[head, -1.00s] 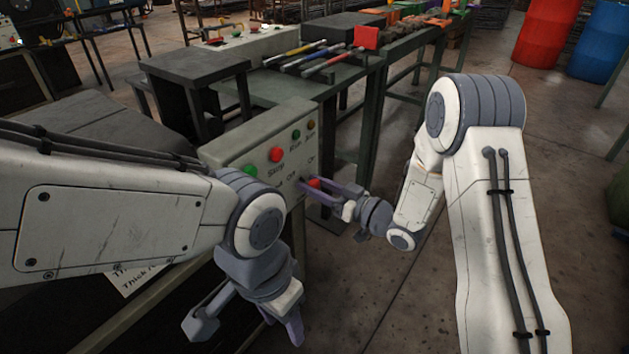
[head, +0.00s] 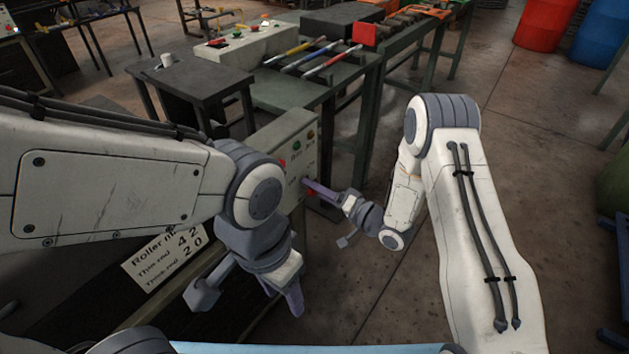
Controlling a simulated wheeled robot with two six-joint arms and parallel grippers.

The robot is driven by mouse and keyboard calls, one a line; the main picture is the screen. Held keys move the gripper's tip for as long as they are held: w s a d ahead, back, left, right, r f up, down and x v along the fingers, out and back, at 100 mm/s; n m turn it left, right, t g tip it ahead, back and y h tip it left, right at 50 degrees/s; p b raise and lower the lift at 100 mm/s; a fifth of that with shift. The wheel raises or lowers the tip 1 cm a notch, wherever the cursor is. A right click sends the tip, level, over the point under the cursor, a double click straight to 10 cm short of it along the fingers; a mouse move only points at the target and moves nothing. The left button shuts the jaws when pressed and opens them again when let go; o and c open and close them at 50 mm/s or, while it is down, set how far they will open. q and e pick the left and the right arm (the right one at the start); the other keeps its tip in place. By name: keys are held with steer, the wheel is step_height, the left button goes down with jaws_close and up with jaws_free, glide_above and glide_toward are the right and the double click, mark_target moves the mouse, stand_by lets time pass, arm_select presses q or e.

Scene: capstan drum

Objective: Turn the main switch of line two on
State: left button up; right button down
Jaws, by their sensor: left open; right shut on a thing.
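A pale grey control box (head: 268,140) stands in the middle, partly hidden behind my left arm. A red switch knob (head: 310,192) sticks out low on its front face. My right gripper (head: 309,187) reaches in from the right and is shut on this knob, its purple finger covering most of it. Labels beside the knob are too small to read, so its setting cannot be told. My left gripper (head: 248,299) is open and empty, pointing down in front of the box, apart from it.
A green button (head: 311,135) and a partly hidden red one (head: 282,162) sit on the box above the knob. A paper sign (head: 165,257) lies below my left arm. A green bench (head: 285,92) with several coloured-handled tools stands behind.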

steer(key=m+p, duration=0.2)
steer(key=m, duration=0.1)
steer(key=shift+f+m+p, duration=0.1)
steer(key=shift+m+p, duration=0.3)
steer(key=shift+m, duration=0.7)
steer(key=shift+c, duration=2)
jaws_free()
steer(key=v, duration=1)
steer(key=shift+s+d+p, duration=0.15)
steer(key=shift+d+p, duration=0.1)
steer(key=shift+p, duration=0.05)
